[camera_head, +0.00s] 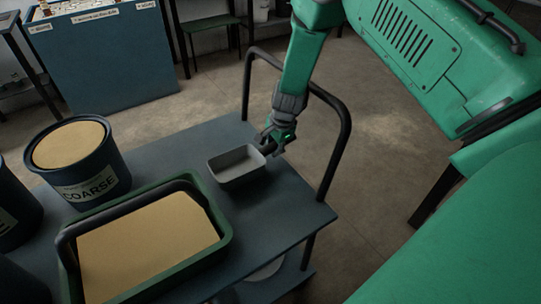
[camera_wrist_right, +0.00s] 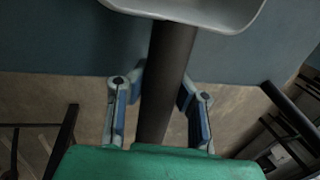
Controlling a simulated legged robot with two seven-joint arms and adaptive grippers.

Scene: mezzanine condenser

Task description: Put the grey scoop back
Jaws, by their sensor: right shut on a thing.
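The grey scoop (camera_head: 237,166) is an open rectangular pan with a dark handle. It is at the right part of the dark blue cart top (camera_head: 285,200), level and open side up; I cannot tell whether it touches the top. My right gripper (camera_head: 270,143) is shut on the scoop's handle, at the cart's right end. In the right wrist view, the dark handle (camera_wrist_right: 170,65) runs between the fingers of my right gripper (camera_wrist_right: 160,85), and the pan's edge (camera_wrist_right: 190,12) shows at the top. My left gripper is out of view.
A green-rimmed tray of tan material (camera_head: 222,222) fills the cart's front. A bucket labelled COARSE (camera_head: 83,185) stands behind it at left, with other dark buckets (camera_head: 12,205) at the edge. A black rail (camera_head: 347,130) rises at the cart's right end. A blue bin stand (camera_head: 110,65) is behind.

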